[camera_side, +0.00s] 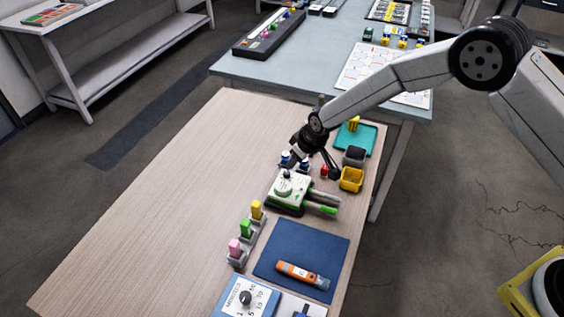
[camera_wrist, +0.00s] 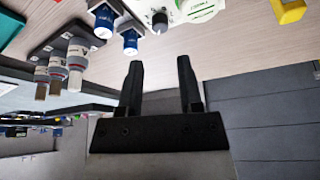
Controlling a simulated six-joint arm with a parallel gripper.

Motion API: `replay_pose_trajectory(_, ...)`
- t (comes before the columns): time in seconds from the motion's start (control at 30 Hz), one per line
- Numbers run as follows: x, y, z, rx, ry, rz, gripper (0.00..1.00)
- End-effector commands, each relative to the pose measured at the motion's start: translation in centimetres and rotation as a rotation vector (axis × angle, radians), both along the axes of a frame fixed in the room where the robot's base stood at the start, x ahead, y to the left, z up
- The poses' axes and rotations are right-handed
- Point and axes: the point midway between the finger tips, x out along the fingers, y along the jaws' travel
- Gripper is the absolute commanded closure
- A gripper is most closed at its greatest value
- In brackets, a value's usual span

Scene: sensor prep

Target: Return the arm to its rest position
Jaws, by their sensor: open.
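My gripper (camera_side: 328,166) hangs over the far right part of the wooden table (camera_side: 170,190), just behind the white-and-green device (camera_side: 291,190) and close to the small yellow bin (camera_side: 351,179). In the wrist view my gripper (camera_wrist: 160,64) has its two black fingers apart, with nothing between them. The arm reaches in from the right of the side view, over the corner of the grey-blue table. The exact height of the fingertips above the table is hard to tell.
A teal tray (camera_side: 355,137) holds a yellow item behind the gripper. Two blue-and-white pieces (camera_wrist: 117,25) stand near the fingers. In front lie a blue mat (camera_side: 301,256) with an orange tube (camera_side: 302,275), and coloured blocks in holders (camera_side: 246,232). The table's left side is clear.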

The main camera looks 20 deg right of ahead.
Motion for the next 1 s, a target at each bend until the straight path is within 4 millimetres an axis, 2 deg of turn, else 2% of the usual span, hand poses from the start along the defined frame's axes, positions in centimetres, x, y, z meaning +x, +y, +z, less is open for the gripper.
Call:
replay_pose_trajectory(0.4,0.0,-0.1,0.2,0.0,0.0,-0.001,0.54)
replay_pose_trajectory(0.57,-0.3,-0.7,0.9,-0.001,0.003,-0.012,0.54)
replay_pose_trajectory(0.77,-1.7,-3.1,3.3,-0.004,0.016,-0.052,0.54)
replay_pose_trajectory(1.0,-5.1,-7.5,7.3,-0.012,0.043,-0.127,0.54)
